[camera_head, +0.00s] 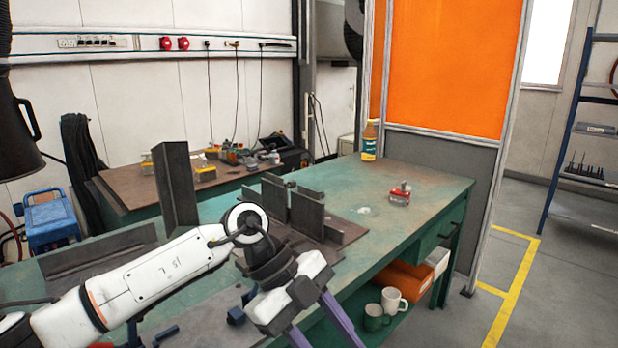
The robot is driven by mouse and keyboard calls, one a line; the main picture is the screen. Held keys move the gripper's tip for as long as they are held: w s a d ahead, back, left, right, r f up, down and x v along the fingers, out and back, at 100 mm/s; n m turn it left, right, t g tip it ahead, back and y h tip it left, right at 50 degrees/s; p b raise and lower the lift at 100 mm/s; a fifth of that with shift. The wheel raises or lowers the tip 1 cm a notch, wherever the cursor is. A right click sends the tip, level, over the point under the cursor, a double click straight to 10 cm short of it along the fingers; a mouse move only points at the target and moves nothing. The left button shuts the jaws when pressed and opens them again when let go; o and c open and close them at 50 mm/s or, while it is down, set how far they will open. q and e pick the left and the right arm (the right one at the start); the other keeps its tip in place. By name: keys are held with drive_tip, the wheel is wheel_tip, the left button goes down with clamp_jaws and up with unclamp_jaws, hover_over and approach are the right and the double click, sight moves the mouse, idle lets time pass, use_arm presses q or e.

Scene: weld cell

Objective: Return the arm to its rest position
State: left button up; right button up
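My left arm (150,270) comes in from the lower left and reaches over the green workbench (412,180). My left gripper (332,338) hangs at the bottom centre, in front of the bench's near edge. Its two purple fingers stand well apart and nothing shows between them. The fingertips are cut off by the bottom edge of the picture. My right arm and gripper are not in view.
Upright dark metal plates (307,212) stand on the bench close behind my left wrist. A red clamp-like item (400,194) and a bottle (369,141) stand farther back. Mugs (393,300) sit on the shelf below. The bench top's right part is mostly clear.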

use_arm(q)
drive_tip(key=s+d+r+g+h, duration=0.1)
drive_tip(key=s+d+r+h, duration=0.15)
drive_tip(key=d+h, duration=0.25)
drive_tip(key=s+d+r+h, duration=0.1)
drive_tip(key=s+d+h, duration=0.3)
drive_tip(key=d, duration=0.1)
drive_tip(key=w+a+n+t+h, duration=0.3)
drive_tip(key=w+a+n+t, duration=0.4)
drive_tip(key=n+t, duration=0.75)
drive_tip(key=a+f+n+t+y+p, duration=0.1)
drive_tip(key=a+f+n+t+y, duration=0.6)
drive_tip(key=a+f+y, duration=0.55)
drive_tip(key=s+a+f+n+g+y, duration=0.2)
drive_tip(key=s+a+f+g, duration=0.2)
drive_tip(key=s+f, duration=0.5)
drive_tip(key=s+a+f+n+g+y, duration=0.1)
drive_tip(key=s+a+f+g, duration=0.3)
drive_tip(key=s+f, duration=0.5)
wheel_tip(320, 180, down, 3)
drive_tip(key=shift+s+a+r+n+g+y, duration=0.15)
drive_tip(key=shift+a+n+g+y, duration=0.3)
drive_tip(key=shift+a, duration=0.75)
